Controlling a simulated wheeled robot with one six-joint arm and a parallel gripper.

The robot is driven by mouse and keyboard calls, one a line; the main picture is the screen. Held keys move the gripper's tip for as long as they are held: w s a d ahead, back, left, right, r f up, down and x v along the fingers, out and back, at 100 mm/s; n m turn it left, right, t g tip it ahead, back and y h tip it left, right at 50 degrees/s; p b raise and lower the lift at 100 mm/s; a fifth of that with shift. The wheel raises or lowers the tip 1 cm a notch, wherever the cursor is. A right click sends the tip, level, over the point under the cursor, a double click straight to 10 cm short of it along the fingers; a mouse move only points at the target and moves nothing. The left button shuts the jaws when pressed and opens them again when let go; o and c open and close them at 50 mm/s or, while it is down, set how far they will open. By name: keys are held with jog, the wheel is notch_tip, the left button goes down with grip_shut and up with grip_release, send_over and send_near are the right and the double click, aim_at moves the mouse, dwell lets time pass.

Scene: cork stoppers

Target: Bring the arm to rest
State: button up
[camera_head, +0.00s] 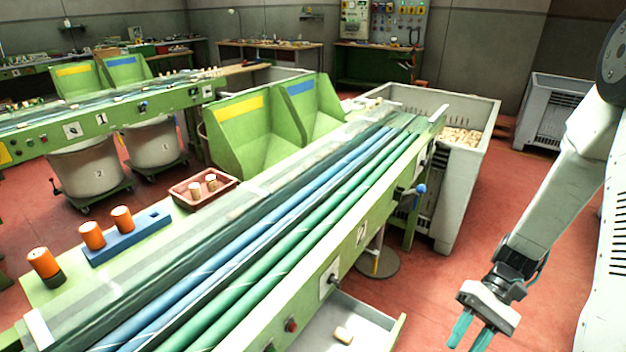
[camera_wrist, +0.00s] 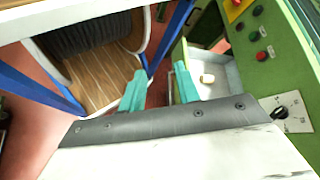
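My gripper (camera_head: 473,334) hangs at the lower right of the head view, beside the green sorting machine and clear of it. Its two teal fingers are apart with nothing between them. In the wrist view my gripper (camera_wrist: 158,88) also shows its fingers spread and empty. My white arm comes down from the upper right of the head view.
The green machine (camera_head: 347,247) with blue and green rollers fills the middle. A red tray (camera_head: 221,190) holds corks, beside a blue holder (camera_head: 128,240) with orange-topped pieces. A large grey crate (camera_head: 470,184) of corks stands behind.

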jog(key=s+a+r+n+t+h, duration=0.1)
jog(key=s+r+t+h, duration=0.1)
jog(key=r, duration=0.6)
jog(key=s+a+r+n+t+h, duration=0.1)
jog(key=s+r+t+h, duration=0.2)
jog(key=r, duration=0.6)
jog(key=s+a+r+n+t+h, duration=0.1)
jog(key=s+r+t+h, duration=0.1)
jog(key=r, duration=0.6)
jog(key=shift+s+r+t+h, duration=0.2)
jog(key=shift+r+t+h, duration=0.2)
jog(key=shift+t+h, duration=0.6)
jog(key=shift+a, duration=0.15)
